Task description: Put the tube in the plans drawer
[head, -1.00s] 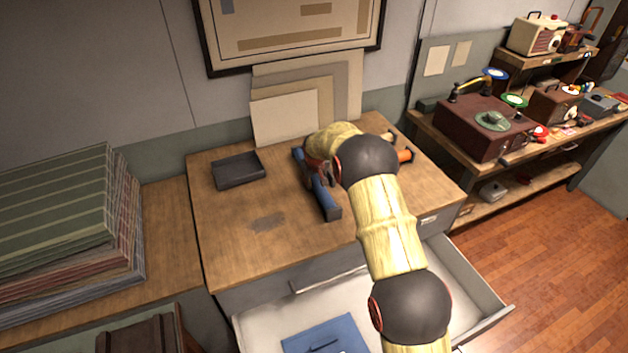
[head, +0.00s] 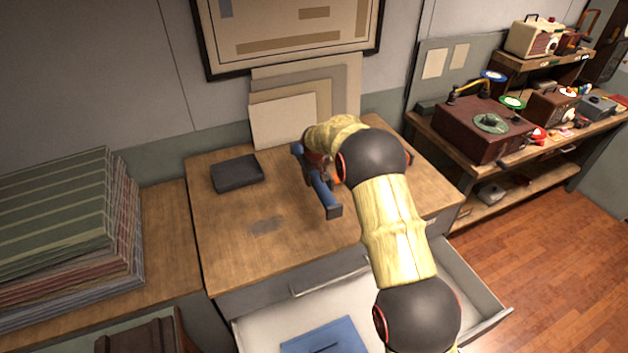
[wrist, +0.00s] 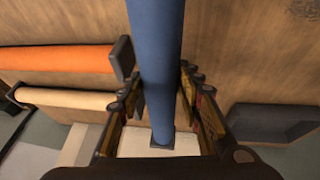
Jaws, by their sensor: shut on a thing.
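A blue tube (head: 322,190) with dark square end caps is held in my gripper (head: 318,172), over the back middle of the wooden cabinet top. In the wrist view the blue tube (wrist: 155,50) runs between the two fingers of my gripper (wrist: 160,88), which are shut on it. Any gap between the tube and the top is hard to judge. The drawer (head: 262,324) below the cabinet top is pulled open. It has a pale inside with a blue sheet (head: 325,338) lying in it. My arm hides part of the drawer.
An orange tube (wrist: 65,60) and a cream tube (wrist: 65,99) lie beside the blue one in the wrist view. A dark tray (head: 237,174) sits on the wooden top (head: 225,235). Stacked sheets (head: 55,230) stand left; a bench with a record player (head: 485,130) stands right.

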